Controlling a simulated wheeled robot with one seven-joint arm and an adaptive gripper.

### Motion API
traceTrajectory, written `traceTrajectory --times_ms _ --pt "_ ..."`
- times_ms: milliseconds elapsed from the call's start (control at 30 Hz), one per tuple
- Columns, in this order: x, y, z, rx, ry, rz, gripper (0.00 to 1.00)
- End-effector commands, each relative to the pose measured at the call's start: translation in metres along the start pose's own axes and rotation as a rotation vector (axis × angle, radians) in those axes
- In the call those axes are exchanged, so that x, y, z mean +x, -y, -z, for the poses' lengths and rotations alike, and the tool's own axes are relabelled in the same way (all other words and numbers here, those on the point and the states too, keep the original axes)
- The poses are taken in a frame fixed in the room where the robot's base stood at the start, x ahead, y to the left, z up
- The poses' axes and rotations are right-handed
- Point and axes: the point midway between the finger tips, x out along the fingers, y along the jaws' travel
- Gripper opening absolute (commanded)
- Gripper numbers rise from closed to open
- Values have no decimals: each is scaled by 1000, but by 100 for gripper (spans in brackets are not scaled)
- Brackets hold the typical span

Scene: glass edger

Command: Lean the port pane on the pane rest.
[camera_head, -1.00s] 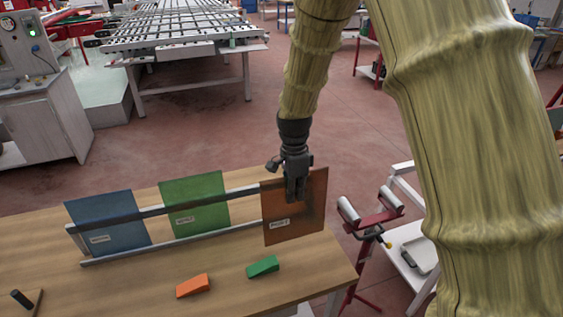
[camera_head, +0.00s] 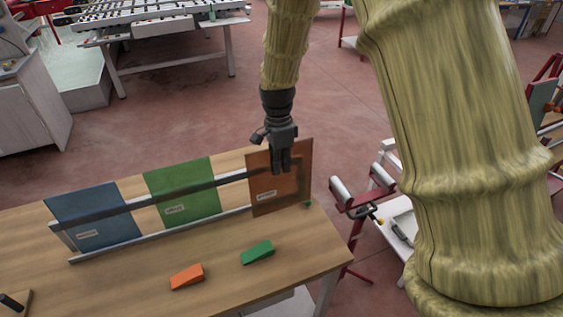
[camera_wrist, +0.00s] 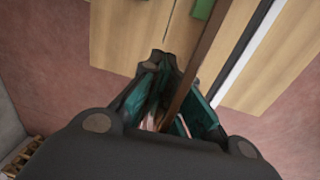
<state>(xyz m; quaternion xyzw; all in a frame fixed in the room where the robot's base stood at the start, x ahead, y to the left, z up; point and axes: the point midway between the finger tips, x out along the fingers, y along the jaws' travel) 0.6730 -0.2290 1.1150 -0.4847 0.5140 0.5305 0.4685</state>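The rack with an upper bar and a lower rail (camera_head: 160,232), apparently the pane rest, stands on the wooden table. A blue pane (camera_head: 95,222) and a green pane (camera_head: 190,199) lean on it. A brown pane (camera_head: 263,200) stands nearly upright at its right end, its white label too small to read. My gripper (camera_head: 281,172) is at the upper part of the brown pane. In the wrist view, the thin edge of the brown pane (camera_wrist: 208,55) runs between the teal finger pads of my gripper (camera_wrist: 180,118), which look closed on it. Whether its bottom touches the rail is unclear.
An orange wedge (camera_head: 187,277) and a green wedge (camera_head: 257,252) lie on the table (camera_head: 120,290) in front of the rack. A red stand with rollers (camera_head: 345,195) is right of the table. Open floor lies behind the table.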

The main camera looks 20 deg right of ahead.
Motion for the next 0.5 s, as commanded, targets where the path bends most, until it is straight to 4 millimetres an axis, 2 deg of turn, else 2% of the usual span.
traceTrajectory --times_ms 500 --pt "1 31 -1 -1 0 2 0"
